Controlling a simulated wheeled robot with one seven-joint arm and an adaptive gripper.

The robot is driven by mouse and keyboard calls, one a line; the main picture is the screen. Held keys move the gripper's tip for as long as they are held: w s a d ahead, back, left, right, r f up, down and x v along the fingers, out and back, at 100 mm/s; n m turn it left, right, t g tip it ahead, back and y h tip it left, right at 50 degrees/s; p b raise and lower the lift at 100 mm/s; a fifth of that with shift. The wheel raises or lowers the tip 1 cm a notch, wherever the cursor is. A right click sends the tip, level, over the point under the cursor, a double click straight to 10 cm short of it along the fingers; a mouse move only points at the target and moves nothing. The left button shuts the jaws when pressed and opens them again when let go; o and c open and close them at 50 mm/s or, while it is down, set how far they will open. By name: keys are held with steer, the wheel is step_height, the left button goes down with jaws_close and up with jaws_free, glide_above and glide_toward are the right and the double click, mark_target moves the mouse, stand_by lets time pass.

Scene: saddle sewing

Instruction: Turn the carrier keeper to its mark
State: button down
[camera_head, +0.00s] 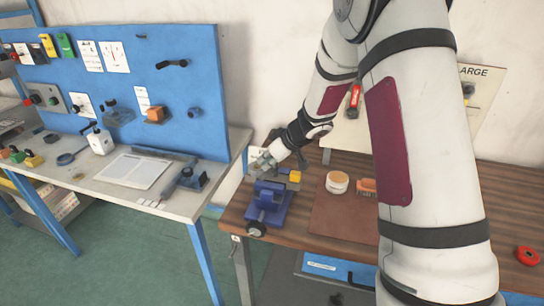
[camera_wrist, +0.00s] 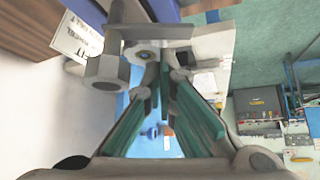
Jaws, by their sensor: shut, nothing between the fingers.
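My gripper (camera_head: 264,161) reaches down at the left end of the wooden bench, just behind a blue vise (camera_head: 268,204). In the wrist view its teal fingers (camera_wrist: 164,72) converge and are shut, with nothing held.
A yellow block (camera_head: 295,176) is right of my gripper. A round tin (camera_head: 337,182) and an orange item (camera_head: 366,186) lie by a brown mat (camera_head: 335,222). A red ring (camera_head: 528,255) is at far right. A printed card (camera_wrist: 76,40) shows in the wrist view.

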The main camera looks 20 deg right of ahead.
mark_target(255, 171)
steer(key=shift+x, duration=1.6)
steer(key=shift+s, duration=0.1)
steer(key=n, duration=0.1)
steer(key=s+n+g+y, duration=0.1)
steer(key=shift+d+n, duration=0.2)
steer(key=shift+n, duration=0.1)
steer(key=shift+s+d+n+y, duration=0.15)
steer(key=shift+s+n+y, duration=0.15)
steer(key=shift+s, duration=0.15)
steer(key=shift+d+r, duration=0.1)
